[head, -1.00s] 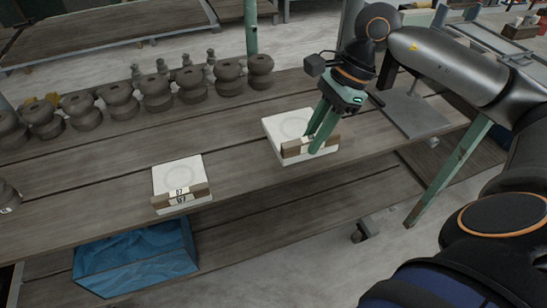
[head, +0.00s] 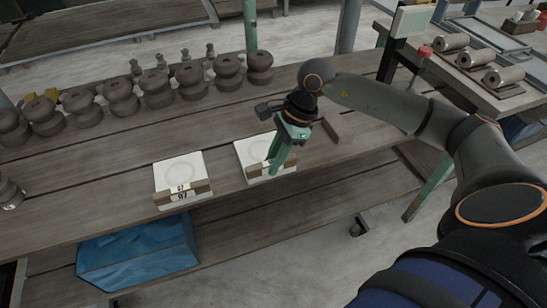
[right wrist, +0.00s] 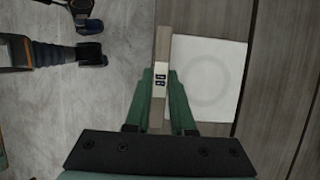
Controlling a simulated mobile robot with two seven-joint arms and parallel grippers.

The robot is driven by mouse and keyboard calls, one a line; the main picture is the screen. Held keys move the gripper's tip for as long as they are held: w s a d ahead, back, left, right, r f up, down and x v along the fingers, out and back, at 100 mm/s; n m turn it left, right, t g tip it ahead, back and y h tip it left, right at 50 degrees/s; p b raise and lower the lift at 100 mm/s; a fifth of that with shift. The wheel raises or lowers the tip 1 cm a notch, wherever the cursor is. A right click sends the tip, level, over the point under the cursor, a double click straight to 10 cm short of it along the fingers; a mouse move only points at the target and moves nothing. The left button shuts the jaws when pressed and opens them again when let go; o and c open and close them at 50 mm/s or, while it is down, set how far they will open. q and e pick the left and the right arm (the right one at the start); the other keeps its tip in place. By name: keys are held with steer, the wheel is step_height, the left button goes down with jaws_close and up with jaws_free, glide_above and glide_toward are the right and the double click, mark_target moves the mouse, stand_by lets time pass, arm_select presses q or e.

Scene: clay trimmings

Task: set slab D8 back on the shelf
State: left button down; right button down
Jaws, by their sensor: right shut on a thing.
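Slab D8 (head: 250,148) is a pale square slab with a brown strip and a label along its front edge. My right gripper (head: 274,165) is shut on that front strip, one finger on each side of the label. The right wrist view shows the slab (right wrist: 207,80) and my green fingers (right wrist: 160,78) on its strip. The slab lies flat at the shelf (head: 130,185), near the front edge; I cannot tell whether it touches the boards. A similar slab, labelled D7 (head: 180,170), lies just left of it with a narrow gap. My left gripper is out of view.
Several dark clay pots (head: 157,90) stand in a row behind the slabs. A brown block (head: 337,128) lies behind and right of slab D8. The boards farther right look clear.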

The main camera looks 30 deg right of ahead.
steer(key=shift+f, duration=0.1)
steer(key=c, duration=0.8)
jaws_free()
steer(key=shift+o, duration=0.2)
steer(key=v, duration=1.2)
steer(key=shift+d, duration=0.1)
